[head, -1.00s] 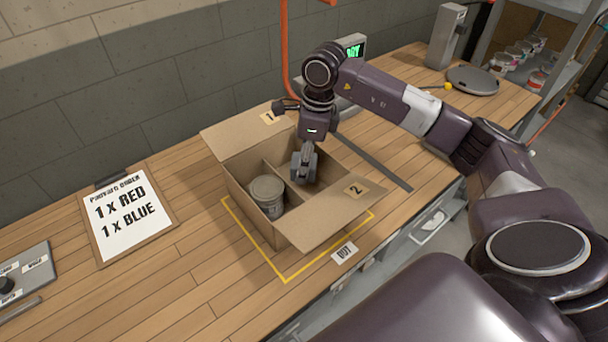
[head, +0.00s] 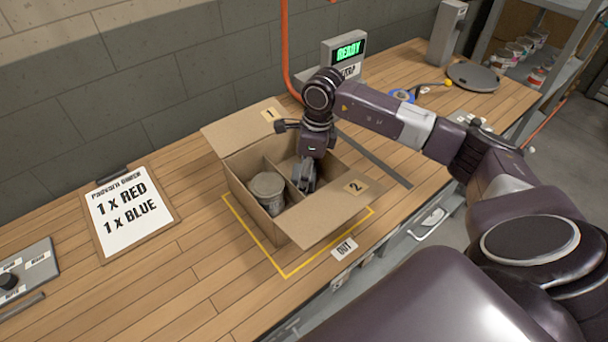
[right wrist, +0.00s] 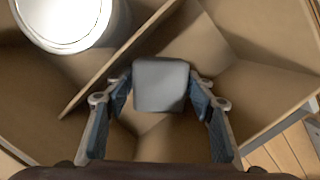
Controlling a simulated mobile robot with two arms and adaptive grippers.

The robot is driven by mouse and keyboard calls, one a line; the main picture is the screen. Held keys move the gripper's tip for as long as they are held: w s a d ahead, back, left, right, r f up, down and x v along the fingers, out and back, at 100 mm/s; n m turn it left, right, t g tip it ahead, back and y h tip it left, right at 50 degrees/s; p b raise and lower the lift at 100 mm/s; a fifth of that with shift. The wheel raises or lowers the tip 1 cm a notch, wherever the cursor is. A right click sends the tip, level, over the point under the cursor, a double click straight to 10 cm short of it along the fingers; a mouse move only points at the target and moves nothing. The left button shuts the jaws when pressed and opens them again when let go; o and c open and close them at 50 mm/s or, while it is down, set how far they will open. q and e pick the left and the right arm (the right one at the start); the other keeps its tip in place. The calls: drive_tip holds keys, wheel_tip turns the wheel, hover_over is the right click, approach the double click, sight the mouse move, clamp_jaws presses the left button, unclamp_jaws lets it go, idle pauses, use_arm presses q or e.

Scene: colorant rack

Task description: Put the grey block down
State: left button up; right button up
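The grey block (right wrist: 160,86) is between the two fingers of my right gripper (right wrist: 160,92), with the pads at its left and right sides. The gripper looks shut on it. In the head view my right gripper (head: 304,178) reaches down into the right compartment of the open cardboard box (head: 298,228). There the block is mostly hidden by the fingers. I cannot tell whether the block touches the box floor. My left gripper is not in view.
A grey-lidded can (head: 267,187) stands in the box's left compartment, across the divider (right wrist: 115,62). The box flaps are open, two labelled 1 and 2. An order board (head: 130,212) lies to the left. A blue item (head: 402,96) is behind my right arm.

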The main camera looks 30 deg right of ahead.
drive_tip(key=shift+r, duration=0.45)
wheel_tip(320, 180, up, 11)
drive_tip(key=s+d+b, duration=0.1)
drive_tip(key=b, duration=0.1)
drive_tip(key=shift+d+r, duration=0.15)
drive_tip(key=shift+d, duration=0.05)
drive_tip(key=shift+s, duration=0.1)
